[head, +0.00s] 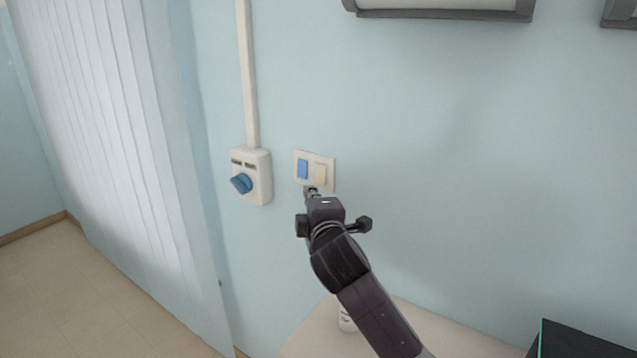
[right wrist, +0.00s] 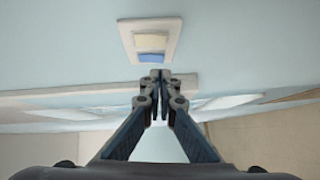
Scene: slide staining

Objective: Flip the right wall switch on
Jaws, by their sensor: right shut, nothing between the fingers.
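A white wall plate (head: 330,176) holds two rockers side by side, a blue left one (head: 302,169) and a cream right one (head: 320,173). In the right wrist view the plate (right wrist: 172,28) shows above the fingertips, with the cream rocker (right wrist: 152,42) and the blue rocker (right wrist: 152,57). My right gripper (head: 311,190) is shut and empty, its tips at the plate's lower edge in the head view. In the right wrist view the shut fingertips (right wrist: 155,78) lie just below the blue rocker. Whether they touch the plate is unclear. My left gripper is out of view.
A white box with a blue rotary knob (head: 241,183) is on the wall left of the plate, under a vertical conduit (head: 246,80). Below is a pale counter (head: 440,335) with a white bottle (head: 346,320) partly behind my arm. Vertical blinds (head: 110,120) hang at left.

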